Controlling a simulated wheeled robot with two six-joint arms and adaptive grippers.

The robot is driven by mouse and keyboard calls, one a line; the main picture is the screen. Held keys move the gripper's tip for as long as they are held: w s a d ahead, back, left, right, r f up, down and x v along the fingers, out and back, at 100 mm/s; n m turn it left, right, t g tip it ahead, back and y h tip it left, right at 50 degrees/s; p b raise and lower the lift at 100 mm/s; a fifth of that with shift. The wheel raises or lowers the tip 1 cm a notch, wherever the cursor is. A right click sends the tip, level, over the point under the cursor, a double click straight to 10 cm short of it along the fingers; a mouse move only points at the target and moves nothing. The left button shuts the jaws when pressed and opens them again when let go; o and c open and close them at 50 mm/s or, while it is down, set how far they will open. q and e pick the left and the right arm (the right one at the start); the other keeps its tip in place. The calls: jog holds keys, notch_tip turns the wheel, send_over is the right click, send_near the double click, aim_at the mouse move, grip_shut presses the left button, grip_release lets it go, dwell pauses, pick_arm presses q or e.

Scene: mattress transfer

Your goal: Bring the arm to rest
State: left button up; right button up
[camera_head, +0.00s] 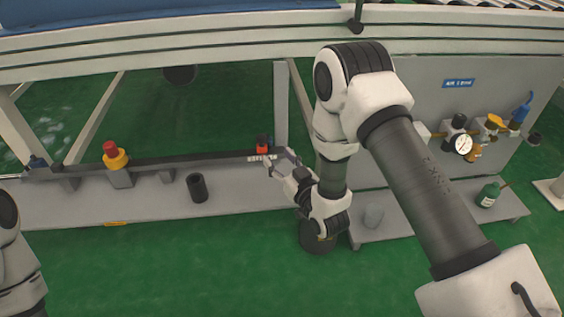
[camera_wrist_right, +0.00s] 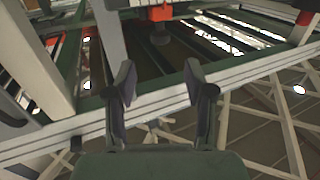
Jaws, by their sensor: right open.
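My right arm reaches in from the lower right of the head view. Its gripper (camera_head: 280,164) is over the grey ledge, close to a small red button with a white label (camera_head: 262,146). In the right wrist view the two fingers (camera_wrist_right: 158,82) are spread apart with nothing between them. Beyond them an orange-red part (camera_wrist_right: 157,12) with a dark round piece shows at the top. Part of my left arm shows at the left edge of the head view; its gripper is out of view.
The ledge (camera_head: 150,205) carries a red-capped yellow button (camera_head: 115,157) and a black cylinder (camera_head: 197,187). Right of my arm are a pressure gauge (camera_head: 463,144), valves and a green bottle (camera_head: 488,195). A white rail (camera_head: 200,50) crosses above. Green floor is open in front.

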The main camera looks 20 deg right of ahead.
jog(key=shift+s, duration=0.7)
jog(key=s+f+g+h+p, duration=0.1)
jog(key=s+f+g+p, duration=0.3)
jog(key=s+f+g, duration=0.9)
jog(key=s+d+f+m+g+p, duration=0.1)
jog(key=s+f+g, duration=0.15)
jog(key=s, duration=0.75)
jog(key=s+f+m+g+p, duration=0.1)
jog(key=s+f+g, duration=0.15)
jog(key=s, duration=0.85)
notch_tip(320, 180, up, 37)
jog(key=w+p, duration=0.1)
jog(key=p, duration=3.5)
jog(key=shift+h, duration=0.4)
